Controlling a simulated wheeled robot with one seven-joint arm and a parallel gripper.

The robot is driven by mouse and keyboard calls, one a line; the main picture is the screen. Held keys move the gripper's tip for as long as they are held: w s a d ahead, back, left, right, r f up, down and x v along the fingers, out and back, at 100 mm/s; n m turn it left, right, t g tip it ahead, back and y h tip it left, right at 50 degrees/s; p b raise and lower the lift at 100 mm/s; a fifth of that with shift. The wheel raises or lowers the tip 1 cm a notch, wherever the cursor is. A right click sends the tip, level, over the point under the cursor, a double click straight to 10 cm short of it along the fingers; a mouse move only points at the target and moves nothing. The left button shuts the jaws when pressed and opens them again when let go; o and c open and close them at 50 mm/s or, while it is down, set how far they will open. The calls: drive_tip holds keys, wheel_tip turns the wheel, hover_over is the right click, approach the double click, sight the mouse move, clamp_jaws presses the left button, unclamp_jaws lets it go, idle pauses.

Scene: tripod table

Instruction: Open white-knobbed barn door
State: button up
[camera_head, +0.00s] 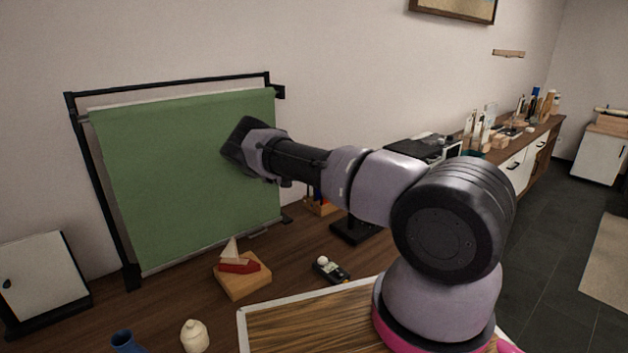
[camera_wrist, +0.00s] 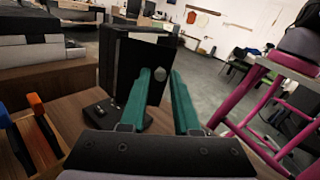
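A dark, upright panel (camera_wrist: 128,62) on a black base (camera_wrist: 100,115) stands ahead of my gripper in the wrist view. A small white knob (camera_wrist: 160,74) shows on its face, between my two teal fingertips. My gripper (camera_wrist: 161,76) is open, with a gap between the fingers. I cannot tell whether either finger touches the knob. In the head view a black stand (camera_head: 350,233), probably the same thing, is partly hidden behind my arm. My fingers do not show in the head view.
A green screen on a black frame (camera_head: 180,180) stands close to my arm. A toy boat (camera_head: 238,262), a small device with a white ball (camera_head: 328,268), a cream jar (camera_head: 194,336) and a small white door (camera_head: 45,275) stand on the wooden table.

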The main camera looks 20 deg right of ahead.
drive_tip(key=shift+o, duration=0.6)
drive_tip(key=shift+s, duration=0.15)
